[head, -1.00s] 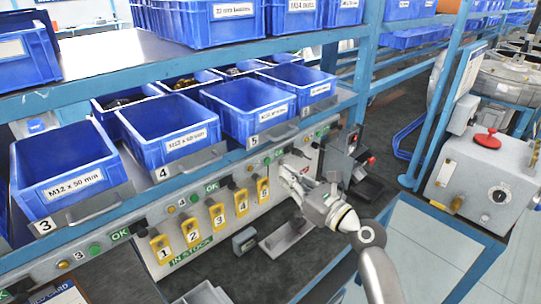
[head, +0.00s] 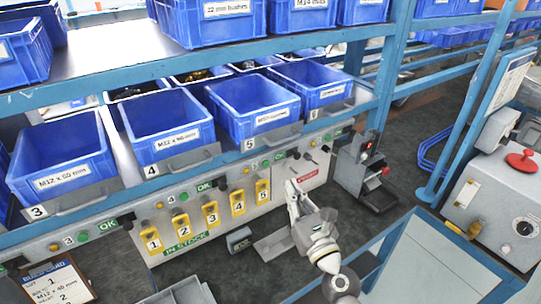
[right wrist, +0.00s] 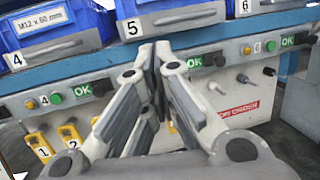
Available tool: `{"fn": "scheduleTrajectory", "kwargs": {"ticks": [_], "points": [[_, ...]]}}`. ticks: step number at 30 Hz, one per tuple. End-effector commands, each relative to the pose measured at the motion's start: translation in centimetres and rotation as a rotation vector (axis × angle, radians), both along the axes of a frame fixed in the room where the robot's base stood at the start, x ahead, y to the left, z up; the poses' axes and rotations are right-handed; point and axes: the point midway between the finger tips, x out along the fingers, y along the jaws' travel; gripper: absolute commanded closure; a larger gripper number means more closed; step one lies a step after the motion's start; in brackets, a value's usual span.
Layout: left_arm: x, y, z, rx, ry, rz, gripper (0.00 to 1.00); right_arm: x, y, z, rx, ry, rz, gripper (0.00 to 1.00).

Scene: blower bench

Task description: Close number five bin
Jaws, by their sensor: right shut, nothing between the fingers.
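The number five bin (head: 253,108) is a blue open-top bin in the middle row of the rack. A grey front plate marked 5 with a bar handle (head: 276,142) is at its front. In the right wrist view that plate and handle (right wrist: 178,19) are at the top, just beyond my fingertips. I cannot tell how far the bin stands out from its neighbours. My right gripper (head: 292,187) is shut and empty, below and to the right of the plate, apart from it. In the right wrist view its fingers (right wrist: 158,52) meet. My left gripper is not in view.
Bin three (head: 60,160) and bin four (head: 165,125) stand to the left, bin six (head: 312,85) to the right. Below are OK buttons and yellow numbered tags (head: 211,213). A blue upright post (head: 392,75) and a grey box with a red knob (head: 505,200) stand right.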

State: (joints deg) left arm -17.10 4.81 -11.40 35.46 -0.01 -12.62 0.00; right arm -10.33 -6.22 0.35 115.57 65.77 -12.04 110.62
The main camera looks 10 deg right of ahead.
Motion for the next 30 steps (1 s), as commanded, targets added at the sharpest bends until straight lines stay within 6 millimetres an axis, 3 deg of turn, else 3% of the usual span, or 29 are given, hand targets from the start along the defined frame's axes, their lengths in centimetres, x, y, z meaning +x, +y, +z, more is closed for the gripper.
{"fn": "scheduleTrajectory", "kwargs": {"ticks": [7,15,21,30], "points": [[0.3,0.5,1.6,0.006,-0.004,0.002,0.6,4.6,0.7,1.3,-0.001,-0.001,0.002,1.0],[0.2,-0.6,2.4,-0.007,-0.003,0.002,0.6,8.9,1.4,2.0,-0.002,-0.001,0.003,1.0],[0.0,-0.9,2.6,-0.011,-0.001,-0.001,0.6,10.7,1.7,2.2,-0.001,0.0,0.003,1.0],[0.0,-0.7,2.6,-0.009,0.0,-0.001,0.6,11.2,1.8,2.2,0.0,0.0,0.002,1.0]]}}
